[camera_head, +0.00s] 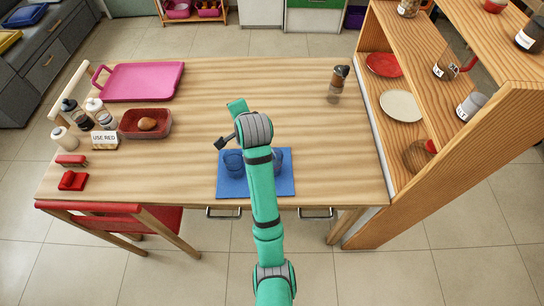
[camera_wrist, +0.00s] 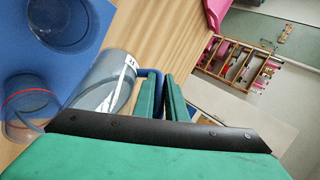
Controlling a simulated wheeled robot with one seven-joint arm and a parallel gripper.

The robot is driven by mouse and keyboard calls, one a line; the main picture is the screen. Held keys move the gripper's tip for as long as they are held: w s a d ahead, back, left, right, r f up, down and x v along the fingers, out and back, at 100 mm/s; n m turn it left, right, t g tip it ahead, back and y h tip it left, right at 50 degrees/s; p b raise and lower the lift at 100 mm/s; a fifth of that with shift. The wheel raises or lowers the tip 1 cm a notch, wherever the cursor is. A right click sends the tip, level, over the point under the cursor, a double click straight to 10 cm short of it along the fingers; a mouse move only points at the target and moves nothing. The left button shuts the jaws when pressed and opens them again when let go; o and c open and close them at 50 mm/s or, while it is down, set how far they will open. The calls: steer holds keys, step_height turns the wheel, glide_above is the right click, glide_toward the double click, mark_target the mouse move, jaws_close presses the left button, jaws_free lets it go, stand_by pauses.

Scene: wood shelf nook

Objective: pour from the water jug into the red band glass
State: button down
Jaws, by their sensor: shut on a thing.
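The water jug (camera_wrist: 105,82) is a grey see-through cylinder with a white label and a blue handle. My gripper (camera_wrist: 168,82) is shut on the handle in the wrist view. In the head view the arm hides the jug and the fingertips. The red band glass (camera_wrist: 30,102) is clear with a thin red ring, at the left of the wrist view, apart from the jug. Another clear glass (camera_wrist: 62,22) stands on the blue mat (camera_wrist: 25,58). In the head view, glasses show on the mat (camera_head: 228,188) either side of my arm; the red band cannot be made out there.
A "USE RED" sign (camera_head: 104,140), a red tray (camera_head: 160,124) with a brown item, and jars (camera_head: 97,108) stand at left. A pink tray (camera_head: 140,80) lies at back left. The table's middle back is clear.

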steer(key=shift+s+d+r, duration=0.1)
steer(key=shift+d+r, duration=0.1)
steer(key=shift+d, duration=0.3)
steer(key=shift+a+r, duration=0.1)
steer(key=shift+a, duration=0.4)
steer(key=shift+s+a+r, duration=0.1)
steer(key=shift+a, duration=0.05)
steer(key=shift+d+r+t+y, duration=0.2)
steer(key=shift+d+t+y, duration=0.1)
steer(key=shift+d+t, duration=0.15)
steer(key=shift+r, duration=0.1)
steer(key=shift+r, duration=0.1)
steer(key=shift+p, duration=0.3)
